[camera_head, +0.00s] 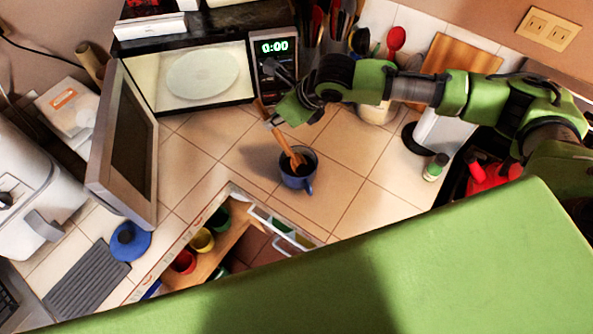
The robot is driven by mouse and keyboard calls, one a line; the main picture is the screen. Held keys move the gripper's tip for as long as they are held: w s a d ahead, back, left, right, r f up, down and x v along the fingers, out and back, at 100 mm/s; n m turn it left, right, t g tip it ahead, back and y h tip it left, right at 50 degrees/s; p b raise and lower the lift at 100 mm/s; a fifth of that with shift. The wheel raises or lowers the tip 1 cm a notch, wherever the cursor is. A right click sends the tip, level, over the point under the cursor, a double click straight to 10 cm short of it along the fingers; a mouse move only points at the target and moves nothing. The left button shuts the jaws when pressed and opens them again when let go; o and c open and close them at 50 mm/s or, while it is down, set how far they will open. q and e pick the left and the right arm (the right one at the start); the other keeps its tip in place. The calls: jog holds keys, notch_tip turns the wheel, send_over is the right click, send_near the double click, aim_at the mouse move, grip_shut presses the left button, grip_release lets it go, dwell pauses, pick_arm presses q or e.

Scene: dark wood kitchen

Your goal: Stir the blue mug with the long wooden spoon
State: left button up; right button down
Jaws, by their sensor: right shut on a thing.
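The blue mug (297,181) stands upright on the tiled counter near the middle of the view. The long wooden spoon (285,143) slants down from the upper left, and its lower end is inside the mug's opening. My right gripper (275,117) is shut on the upper part of the spoon, above and behind the mug. The fingertips are small, and the exact contact is hard to see. The mug's handle points toward the lower right. My left gripper is not in view.
An open microwave (165,75) with its door (130,140) swung out stands behind left. An open drawer (215,262) with coloured cups is in front. A small green-capped jar (434,168) stands right. A wooden board (455,58) leans at the back. Tiles around the mug are clear.

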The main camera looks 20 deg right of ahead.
jog(key=shift+w+a, duration=0.1)
jog(key=shift+a, duration=0.1)
jog(key=shift+d, duration=0.15)
jog(key=shift+r, duration=0.15)
notch_tip(320, 180, up, 2)
notch_tip(320, 180, up, 6)
jog(key=shift+r, duration=0.2)
dwell(0.5)
jog(key=shift+r, duration=0.1)
dwell(0.4)
jog(key=shift+r, duration=1.9)
